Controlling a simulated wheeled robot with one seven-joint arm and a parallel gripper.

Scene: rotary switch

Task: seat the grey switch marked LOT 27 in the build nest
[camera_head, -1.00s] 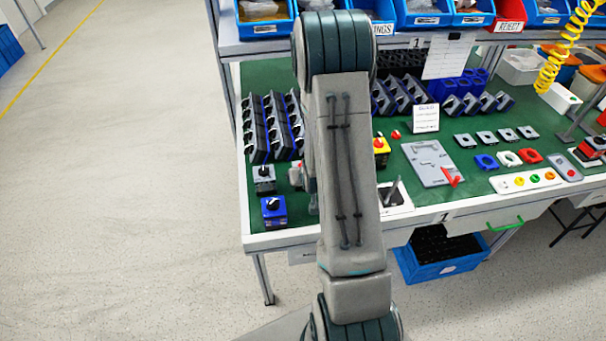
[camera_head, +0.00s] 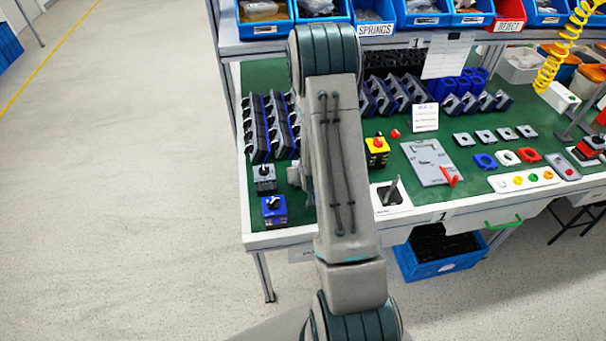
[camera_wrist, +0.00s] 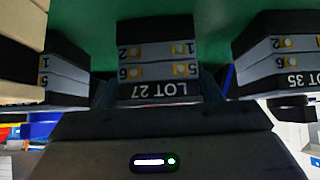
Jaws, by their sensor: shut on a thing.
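The grey switch marked LOT 27 (camera_wrist: 160,62) is in the middle of the wrist view, its label upside down, with terminals numbered 1, 2, 5 and 6. My gripper (camera_wrist: 158,88) is shut on it, a dark finger at each side. Whether it touches the bench below I cannot tell. In the head view my arm hides the switch and most of the gripper. A grey plate fixture with a red lever (camera_head: 425,158), which looks like the build nest, lies on the green mat to the right of my arm.
A switch marked LOT 35 (camera_wrist: 285,60) stands right of the held one, and another switch (camera_wrist: 62,68) stands left. In the head view, a grey switch (camera_head: 264,180) and blue switch (camera_head: 274,210) stand front left. A yellow box with a red button (camera_head: 377,150) is between arm and fixture.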

